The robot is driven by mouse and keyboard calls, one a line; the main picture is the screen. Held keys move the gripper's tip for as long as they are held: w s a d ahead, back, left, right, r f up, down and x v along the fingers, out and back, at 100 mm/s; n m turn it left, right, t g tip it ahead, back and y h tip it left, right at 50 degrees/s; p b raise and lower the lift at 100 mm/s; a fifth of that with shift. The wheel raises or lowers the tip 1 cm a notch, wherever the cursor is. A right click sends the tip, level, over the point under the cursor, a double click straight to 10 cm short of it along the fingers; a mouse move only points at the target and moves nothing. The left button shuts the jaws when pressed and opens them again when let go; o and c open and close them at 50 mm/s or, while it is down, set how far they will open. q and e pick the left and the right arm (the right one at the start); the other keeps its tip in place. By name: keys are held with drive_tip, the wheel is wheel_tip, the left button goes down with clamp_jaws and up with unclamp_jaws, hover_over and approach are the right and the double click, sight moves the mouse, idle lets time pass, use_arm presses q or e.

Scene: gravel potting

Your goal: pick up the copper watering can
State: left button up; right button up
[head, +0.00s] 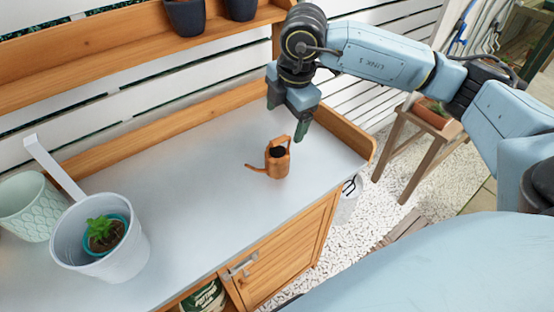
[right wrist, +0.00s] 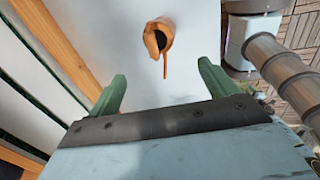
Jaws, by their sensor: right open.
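The copper watering can (head: 276,161) stands upright on the grey bench top, toward its right end. Its spout points left and its handle is on the upper right side in the head view. In the right wrist view the can (right wrist: 158,38) shows from above, ahead of the fingers, with its dark opening visible. My right gripper (head: 300,128) hangs above and slightly behind the can in the head view, apart from it. In the right wrist view its two green fingers (right wrist: 160,90) are spread with nothing between them. My left gripper is not in view.
A pale bucket (head: 135,255) holding a small potted plant (head: 102,233) stands at the left, next to a patterned green pot (head: 28,207). A wooden back ledge (head: 180,125) and a shelf with dark pots (head: 187,17) border the bench. The middle bench top is clear.

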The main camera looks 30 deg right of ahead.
hover_over(277, 152)
drive_tip(key=s, duration=0.2)
drive_tip(key=f, duration=0.7)
drive_tip(key=shift+w+d+f, duration=0.1)
drive_tip(key=shift+d+f, duration=0.1)
drive_tip(key=shift+f, duration=0.1)
drive_tip(key=shift+w+a+f, duration=0.1)
drive_tip(key=shift+w+f, duration=0.1)
drive_tip(key=shift+f, duration=0.7)
drive_tip(key=shift+w+a+f, duration=0.1)
drive_tip(key=shift+w+f, duration=0.15)
drive_tip(key=shift+f, duration=0.6)
drive_tip(key=shift+w+a+f, duration=0.1)
drive_tip(key=shift+w+f, duration=0.1)
drive_tip(key=shift+f, duration=0.7)
drive_tip(key=c, duration=1.5)
drive_tip(key=shift+r, duration=0.3)
drive_tip(key=shift+c, duration=0.6)
wheel_tip(277, 152, up, 10)
drive_tip(key=shift+f, duration=0.2)
clamp_jaws()
